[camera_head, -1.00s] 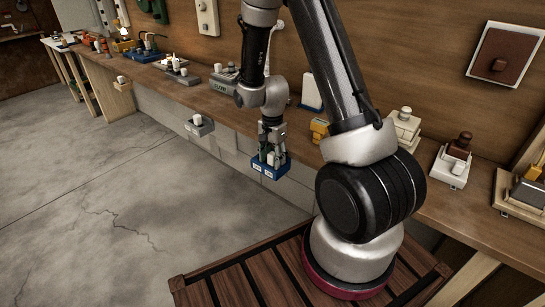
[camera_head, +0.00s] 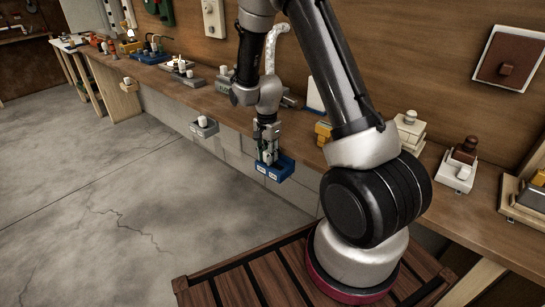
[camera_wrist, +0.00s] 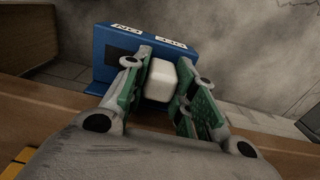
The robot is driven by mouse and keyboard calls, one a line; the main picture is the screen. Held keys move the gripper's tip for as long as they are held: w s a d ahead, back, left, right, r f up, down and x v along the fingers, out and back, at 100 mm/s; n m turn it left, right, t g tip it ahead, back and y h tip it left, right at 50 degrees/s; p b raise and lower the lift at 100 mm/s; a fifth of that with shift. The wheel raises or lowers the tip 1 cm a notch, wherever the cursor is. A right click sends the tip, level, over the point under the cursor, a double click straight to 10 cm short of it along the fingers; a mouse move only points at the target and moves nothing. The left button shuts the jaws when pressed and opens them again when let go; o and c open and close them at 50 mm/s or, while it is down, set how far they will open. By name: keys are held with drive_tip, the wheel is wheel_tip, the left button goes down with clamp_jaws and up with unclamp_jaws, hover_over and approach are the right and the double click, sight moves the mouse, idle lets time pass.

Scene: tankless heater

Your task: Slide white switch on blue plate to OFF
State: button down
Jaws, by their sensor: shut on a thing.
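The blue plate (camera_head: 282,172) sticks out from the front of the workbench, and it fills the upper middle of the wrist view (camera_wrist: 108,42). Its upside-down labels there read ON at left and OFF at right. The white switch (camera_wrist: 160,78) stands on the OFF side, with a dark slot bare toward ON. My gripper (camera_wrist: 163,82) is shut on the switch, a green-padded finger on each side. In the head view, my gripper (camera_head: 267,155) is over the plate's left part and largely hides the switch.
A grey box with a white knob (camera_head: 204,126) juts from the bench front to the left. A yellow fixture (camera_head: 323,131) stands on the bench (camera_head: 436,203) close to my arm at right. The floor (camera_head: 120,190) in front is clear.

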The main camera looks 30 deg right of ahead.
drive_tip(key=shift+w+r, duration=0.1)
drive_tip(key=shift+w, duration=0.15)
drive_tip(key=c, duration=1.2)
unclamp_jaws()
drive_tip(key=shift+a, duration=0.1)
drive_tip(key=shift+o, duration=0.2)
wheel_tip(320, 180, up, 12)
